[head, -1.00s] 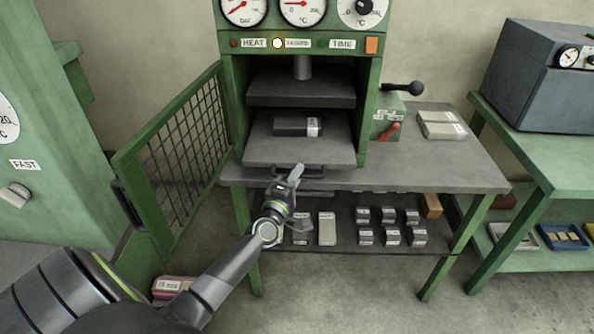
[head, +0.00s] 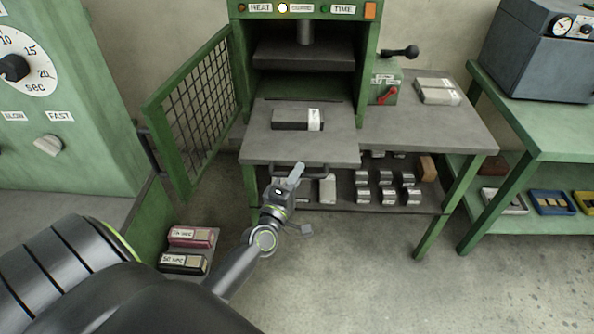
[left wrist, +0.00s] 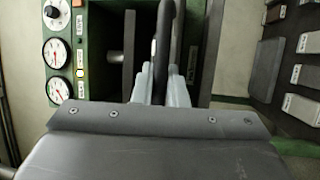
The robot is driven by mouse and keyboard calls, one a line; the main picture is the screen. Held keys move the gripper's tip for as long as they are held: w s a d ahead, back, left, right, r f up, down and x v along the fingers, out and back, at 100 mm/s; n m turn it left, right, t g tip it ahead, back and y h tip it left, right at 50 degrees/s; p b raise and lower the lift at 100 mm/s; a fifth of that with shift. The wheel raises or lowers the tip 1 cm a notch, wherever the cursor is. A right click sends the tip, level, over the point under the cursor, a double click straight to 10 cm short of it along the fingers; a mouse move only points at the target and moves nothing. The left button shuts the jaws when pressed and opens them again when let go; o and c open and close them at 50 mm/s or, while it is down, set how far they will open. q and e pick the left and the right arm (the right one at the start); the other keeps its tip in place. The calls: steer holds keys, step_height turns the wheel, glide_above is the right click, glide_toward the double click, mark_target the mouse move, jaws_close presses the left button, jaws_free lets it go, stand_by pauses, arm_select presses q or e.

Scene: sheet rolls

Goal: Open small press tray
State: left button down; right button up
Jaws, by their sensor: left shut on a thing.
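The small press stands in the middle with a green frame (head: 368,60). Its grey tray (head: 300,152) sticks out toward me, past the table's front edge, with a grey block (head: 298,119) lying on it. A dark handle (head: 315,167) is on the tray's front edge. My left gripper (head: 295,176) is at this handle, and in the left wrist view its fingers (left wrist: 163,85) are shut on the dark bar. The handle's gripped part is partly hidden by the fingers. My right gripper is not in view.
The mesh guard door (head: 195,115) stands swung open to the left. A lower shelf (head: 345,200) under the table holds several small blocks. The floor in front is clear.

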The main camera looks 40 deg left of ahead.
arm_select(q)
steer(key=shift+f, duration=0.1)
steer(key=c, duration=1.5)
jaws_free()
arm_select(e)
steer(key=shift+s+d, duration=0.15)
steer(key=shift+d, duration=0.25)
arm_select(q)
steer(key=shift+o, duration=0.2)
